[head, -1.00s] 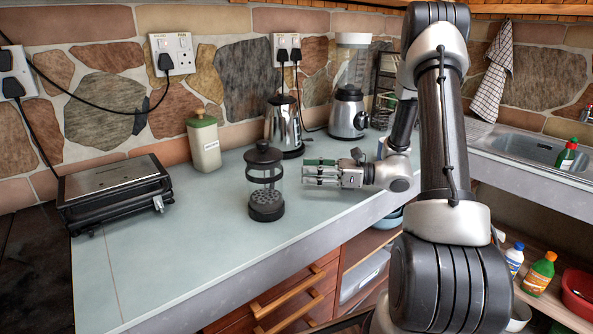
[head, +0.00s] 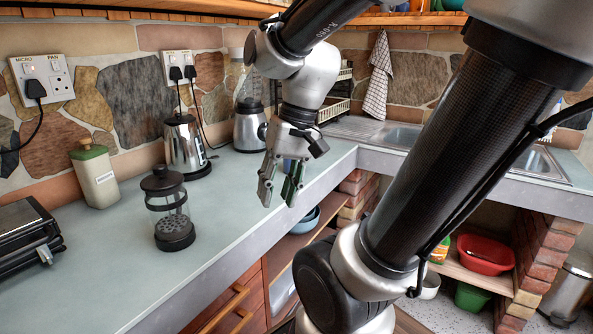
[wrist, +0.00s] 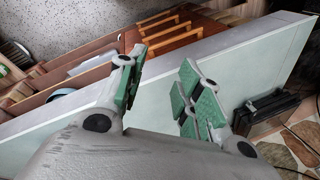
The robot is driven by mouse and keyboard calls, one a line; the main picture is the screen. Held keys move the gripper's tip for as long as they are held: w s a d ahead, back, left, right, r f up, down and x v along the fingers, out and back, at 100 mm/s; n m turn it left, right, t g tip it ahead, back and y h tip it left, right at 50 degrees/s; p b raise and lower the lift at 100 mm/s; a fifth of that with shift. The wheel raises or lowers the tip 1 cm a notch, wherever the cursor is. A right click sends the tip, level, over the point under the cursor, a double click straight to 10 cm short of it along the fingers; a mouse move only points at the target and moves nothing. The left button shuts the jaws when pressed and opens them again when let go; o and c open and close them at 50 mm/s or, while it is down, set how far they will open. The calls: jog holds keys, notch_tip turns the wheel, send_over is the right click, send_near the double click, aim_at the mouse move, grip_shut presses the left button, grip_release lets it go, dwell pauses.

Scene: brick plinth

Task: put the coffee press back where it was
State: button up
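The coffee press (head: 169,208), a glass cylinder with black lid, frame and base, stands upright on the pale green counter (head: 110,270), left of my gripper. My gripper (head: 279,203) points down near the counter's front edge, apart from the press. Its green-padded fingers are spread with nothing between them. In the wrist view my open gripper (wrist: 155,95) shows the counter and its edge beyond the fingers. I cannot make out the press in the wrist view.
A cream canister (head: 96,176), a steel kettle (head: 186,148) and a blender (head: 248,122) stand along the wall behind the press. A black grill (head: 25,235) is at the left. The sink (head: 400,137) is at the right. The counter front between grill and press is clear.

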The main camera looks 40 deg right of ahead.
jog(key=d+r+n+t+h, duration=0.1)
jog(key=d, duration=0.1)
jog(key=s+d+r+n+t+h, duration=0.1)
jog(key=r+n+t, duration=0.1)
jog(key=shift+d+r+h, duration=0.15)
jog(key=shift+d+h, duration=0.15)
jog(key=shift+d, duration=0.1)
dwell(0.9)
